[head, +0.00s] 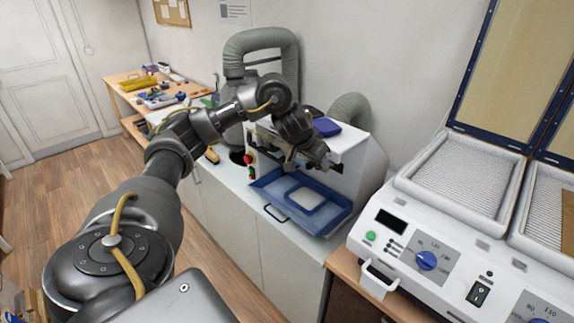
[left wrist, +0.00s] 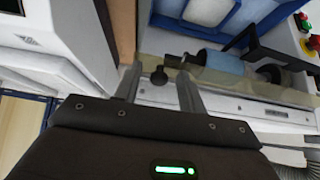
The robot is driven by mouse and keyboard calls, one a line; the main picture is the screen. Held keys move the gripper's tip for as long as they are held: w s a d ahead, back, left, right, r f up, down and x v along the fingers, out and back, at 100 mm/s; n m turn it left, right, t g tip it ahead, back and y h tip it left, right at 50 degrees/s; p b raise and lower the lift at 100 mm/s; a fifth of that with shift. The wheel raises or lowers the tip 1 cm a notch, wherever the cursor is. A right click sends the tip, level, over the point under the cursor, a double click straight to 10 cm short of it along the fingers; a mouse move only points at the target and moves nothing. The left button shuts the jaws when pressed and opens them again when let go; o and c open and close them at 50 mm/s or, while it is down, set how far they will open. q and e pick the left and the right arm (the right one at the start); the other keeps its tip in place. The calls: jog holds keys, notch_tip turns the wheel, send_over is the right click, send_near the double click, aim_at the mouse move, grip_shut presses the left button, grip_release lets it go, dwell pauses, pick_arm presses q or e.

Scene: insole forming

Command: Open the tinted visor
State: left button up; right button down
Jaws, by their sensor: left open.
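The tinted visor is a see-through, yellowish-brown panel (left wrist: 210,83) across the front of the white machine (head: 348,150). A small dark knob (left wrist: 159,76) stands out from it. In the head view my arm and gripper hide most of the visor. My left gripper (head: 292,160) is at the machine's front, above the blue tray. In the left wrist view its two fingers (left wrist: 158,88) are apart, with the knob showing between their tips. Nothing is clearly gripped, and contact with the knob cannot be told. My right gripper is not in view.
A blue tray (head: 262,184) with a handle juts out below the gripper. Red and green buttons (head: 250,159) sit left of the opening. A grey hose (head: 262,38) rises behind. A white heater unit (head: 408,222) stands at right.

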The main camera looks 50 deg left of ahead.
pick_arm(q)
jog(key=shift+s+d+f+t, duration=0.1)
jog(key=shift+f+t, duration=0.45)
jog(key=shift+t, duration=0.55)
jog(key=shift+s+f+t, duration=0.1)
jog(key=shift+f+t, duration=0.4)
jog(key=shift+t, duration=0.6)
jog(key=shift+f+t, duration=0.3)
jog(key=shift+t, duration=0.2)
jog(key=s+f+t+b, duration=0.2)
jog(key=s+t+b, duration=0.4)
jog(key=s+b, duration=0.5)
jog(key=w+a+f+n+g, duration=0.1)
jog(key=w+a+f+g, duration=0.1)
jog(key=f, duration=1.2)
jog(key=w+a+f+n+g+y+b, duration=0.1)
jog(key=a+f+g, duration=0.1)
jog(key=f, duration=1.2)
jog(key=shift+w+a+g+b, duration=0.3)
jog(key=shift+w+a+g, duration=0.1)
jog(key=shift+g, duration=0.2)
